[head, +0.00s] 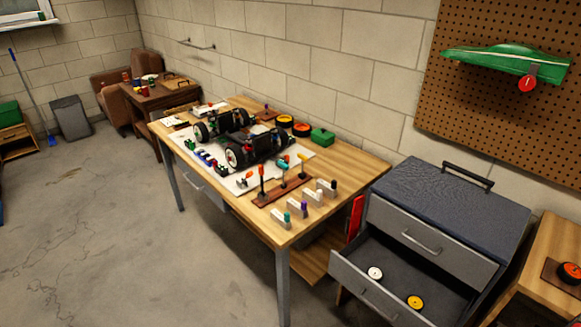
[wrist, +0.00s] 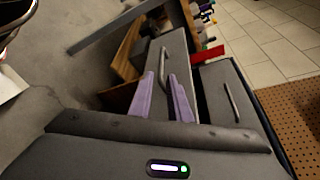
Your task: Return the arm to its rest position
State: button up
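My gripper (wrist: 162,76) shows in the wrist view as two pale purple fingers, spread apart with nothing held between them. Beyond the fingertips is the lower drawer's handle (wrist: 163,62). In the head view no gripper is visible at that handle (head: 378,303), so the two look apart. My arm is not in the head view. The grey drawer cabinet (head: 435,205) stands at the right with its lower drawer (head: 350,272) pulled open.
The workbench (head: 345,205) carries a car chassis (head: 255,145), tools and small parts. A pegboard (head: 470,120) holds a green car body (head: 505,62). A wooden stand (head: 555,250) is at far right. The floor (head: 110,240) at left is clear.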

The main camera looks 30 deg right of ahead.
jog(key=a+r+g+y, duration=0.1)
jog(key=a+r+y, duration=0.1)
jog(key=a+y, duration=0.45)
jog(key=w+a+r+n+g+h, duration=0.2)
jog(key=w+a+r+n+g, duration=0.25)
jog(key=r, duration=0.45)
jog(key=w+a+r+n+g+h, duration=0.1)
jog(key=w+a+r+n+g, duration=0.15)
jog(key=r+n+g, duration=0.4)
jog(key=w+a+r+n+g+h, duration=0.25)
jog(key=a+r+n, duration=0.35)
jog(key=r, duration=0.6)
jog(key=w+a+r+n+t, duration=0.3)
jog(key=a+r+n, duration=0.5)
jog(key=a+r, duration=0.4)
jog(key=shift+a+r+t, duration=0.25)
jog(key=shift+a+t, duration=0.6)
jog(key=shift+a, duration=0.2)
